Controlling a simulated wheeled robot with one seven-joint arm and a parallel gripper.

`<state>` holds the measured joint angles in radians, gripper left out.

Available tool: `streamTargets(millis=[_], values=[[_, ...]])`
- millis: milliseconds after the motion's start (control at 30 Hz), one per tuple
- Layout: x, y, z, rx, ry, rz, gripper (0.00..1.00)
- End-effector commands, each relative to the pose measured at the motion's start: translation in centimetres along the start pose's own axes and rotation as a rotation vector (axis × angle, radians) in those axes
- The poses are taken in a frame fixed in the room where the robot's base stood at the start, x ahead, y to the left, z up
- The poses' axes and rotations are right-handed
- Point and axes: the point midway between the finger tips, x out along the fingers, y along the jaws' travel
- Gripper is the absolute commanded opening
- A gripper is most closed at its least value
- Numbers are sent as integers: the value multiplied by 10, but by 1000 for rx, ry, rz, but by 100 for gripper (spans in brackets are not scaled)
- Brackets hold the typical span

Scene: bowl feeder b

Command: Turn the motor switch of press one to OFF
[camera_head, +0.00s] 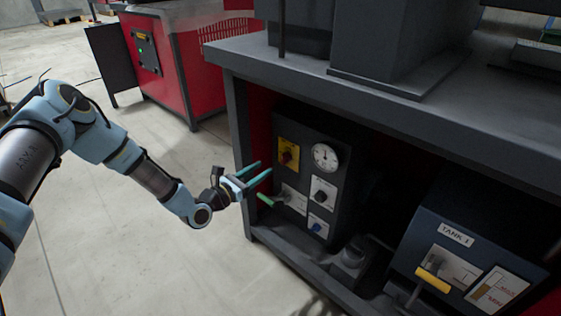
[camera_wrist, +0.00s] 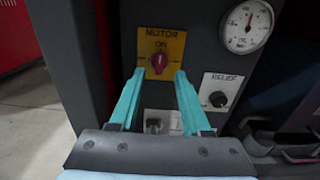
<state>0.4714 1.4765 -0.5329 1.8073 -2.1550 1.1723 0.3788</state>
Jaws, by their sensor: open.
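The motor switch is a red rotary knob (camera_wrist: 159,61) on a yellow plate (camera_wrist: 176,42) marked MOTOR, with ON above the knob. Its pointer stands roughly upright, toward ON. In the head view the yellow plate (camera_head: 290,149) is at the upper left of the dark control box (camera_head: 308,123) under the press bench. My gripper (camera_wrist: 157,72) is open, with two teal fingers pointing at the panel. In the wrist view the fingertips lie on either side of and slightly below the knob. In the head view my gripper (camera_head: 265,170) is just left of the panel. Contact cannot be told.
TANK 1 (camera_head: 457,234) has a yellow handle at right. Open floor lies left.

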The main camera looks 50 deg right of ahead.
Motion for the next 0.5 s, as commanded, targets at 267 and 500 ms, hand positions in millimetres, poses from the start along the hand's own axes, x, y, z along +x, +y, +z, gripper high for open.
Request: streamTargets(millis=[267,500], values=[[53,-1,-1,3,-1,-4,48],[84,-1,0,3,0,-3,48]])
